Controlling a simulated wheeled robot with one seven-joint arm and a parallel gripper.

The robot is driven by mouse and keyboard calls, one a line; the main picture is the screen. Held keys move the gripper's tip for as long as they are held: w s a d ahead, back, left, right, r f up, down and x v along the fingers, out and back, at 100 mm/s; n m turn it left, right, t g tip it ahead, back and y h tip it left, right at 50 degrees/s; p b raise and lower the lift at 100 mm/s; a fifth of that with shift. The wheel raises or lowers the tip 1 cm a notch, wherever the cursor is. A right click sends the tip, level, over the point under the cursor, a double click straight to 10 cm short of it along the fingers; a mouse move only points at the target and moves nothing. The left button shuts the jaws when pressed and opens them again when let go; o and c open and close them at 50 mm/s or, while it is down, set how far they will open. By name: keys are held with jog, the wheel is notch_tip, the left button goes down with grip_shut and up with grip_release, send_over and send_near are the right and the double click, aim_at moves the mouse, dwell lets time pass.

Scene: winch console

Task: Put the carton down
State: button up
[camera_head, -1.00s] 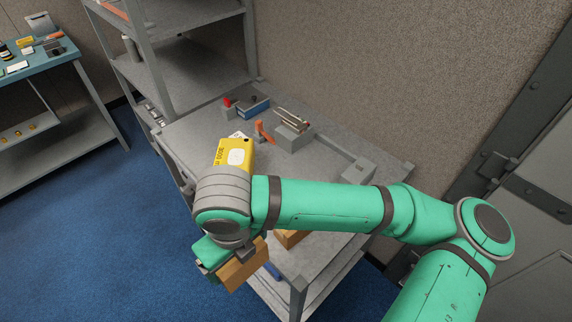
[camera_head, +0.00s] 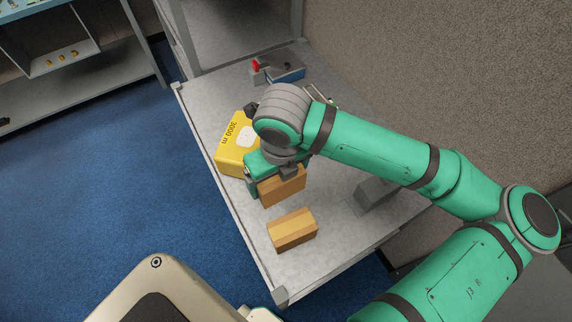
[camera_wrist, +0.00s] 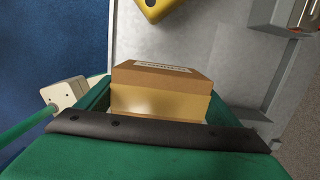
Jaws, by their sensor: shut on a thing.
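A brown carton (camera_head: 283,190) is between the jaws of my gripper (camera_head: 287,172), which is shut on it. The held carton also shows in the wrist view (camera_wrist: 160,97), between the green sides of the gripper, with a pale label on it. In the head view it is over the grey table (camera_head: 330,222), near its left edge; I cannot tell whether its underside touches the top. A second, similar carton (camera_head: 292,230) lies on the table just below it in the picture. My gripper and wrist hide part of the held carton.
A yellow box marked 3000 m (camera_head: 233,148) stands just left of my gripper. A grey block (camera_head: 375,193) is to the right. A blue box (camera_head: 288,72) and a red-topped item (camera_head: 256,65) sit at the back. Bare table lies right of the second carton.

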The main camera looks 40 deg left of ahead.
jog(key=w+a+f, duration=0.1)
jog(key=w+f, duration=0.1)
jog(key=w+a+f, duration=0.2)
jog(key=w, duration=0.1)
jog(key=w+a+f, duration=0.1)
jog(key=w+f, duration=0.2)
jog(key=shift+a+f, duration=0.1)
jog(key=shift+a, duration=0.25)
jog(key=shift+w+f, duration=0.1)
jog(key=shift+f, duration=0.1)
jog(key=shift+w+a+f, duration=0.1)
jog(key=shift+f, duration=0.8)
jog(key=shift+w+a+f, duration=0.1)
jog(key=shift+f, duration=0.8)
jog(key=shift+f, duration=0.15)
jog(key=o, duration=1.2)
jog(key=r, duration=0.4)
jog(key=d+r, duration=0.1)
jog(key=r, duration=0.7)
jog(key=shift+s+d+r, duration=0.15)
jog(key=shift+s+d, duration=0.1)
jog(key=shift+s, duration=0.05)
